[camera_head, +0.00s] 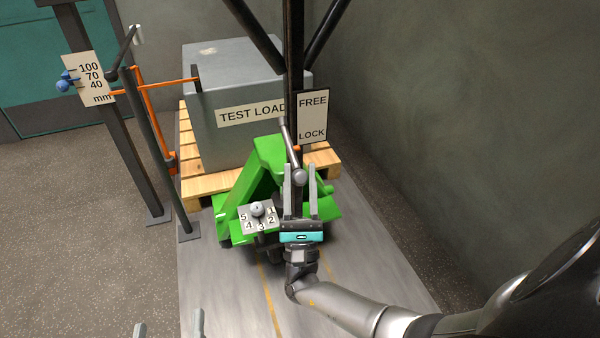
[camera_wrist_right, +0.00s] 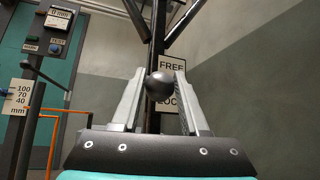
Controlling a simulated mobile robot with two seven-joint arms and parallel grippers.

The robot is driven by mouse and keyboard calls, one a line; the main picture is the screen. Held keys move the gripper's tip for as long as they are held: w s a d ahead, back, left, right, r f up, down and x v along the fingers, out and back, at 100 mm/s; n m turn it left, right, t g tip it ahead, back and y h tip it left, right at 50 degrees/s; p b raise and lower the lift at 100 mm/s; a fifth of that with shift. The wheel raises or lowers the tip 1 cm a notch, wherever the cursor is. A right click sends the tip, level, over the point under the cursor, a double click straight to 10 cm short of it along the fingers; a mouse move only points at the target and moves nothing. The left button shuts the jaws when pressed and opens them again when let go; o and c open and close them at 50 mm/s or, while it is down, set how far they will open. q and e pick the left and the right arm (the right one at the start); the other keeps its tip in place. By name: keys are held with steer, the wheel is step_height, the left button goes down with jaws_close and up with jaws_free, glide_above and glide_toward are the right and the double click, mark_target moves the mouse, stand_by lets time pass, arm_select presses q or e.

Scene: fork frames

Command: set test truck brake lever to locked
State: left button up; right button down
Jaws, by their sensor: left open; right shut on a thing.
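The brake lever (camera_head: 290,145) of the green test truck (camera_head: 268,152) is a grey rod ending in a round knob (camera_head: 299,176). The rod slopes down toward me beside the FREE/LOCK sign (camera_head: 312,102). A small orange mark by the rod sits near the sign's lower, LOCK end. My right gripper (camera_head: 300,178) is shut on the knob, which also shows between the fingers in the right wrist view (camera_wrist_right: 158,86). My left gripper (camera_head: 169,328) is open and empty at the bottom edge of the head view, with only its fingertips showing.
A grey test load (camera_head: 222,75) stands on a wooden pallet (camera_head: 209,187). A numbered plate with a knob (camera_head: 257,209) sits left of my right gripper. A millimetre scale (camera_head: 88,78) and orange bars (camera_head: 150,82) stand at left. A dark post rises behind the lever.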

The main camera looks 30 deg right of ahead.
arm_select(q)
steer(key=shift+w, duration=0.15)
arm_select(e)
steer(key=shift+w+f+h, duration=0.2)
steer(key=shift+f+h, duration=0.15)
steer(key=shift+h, duration=0.05)
steer(key=shift+c, duration=2.2)
jaws_free()
steer(key=shift+s+f, duration=0.1)
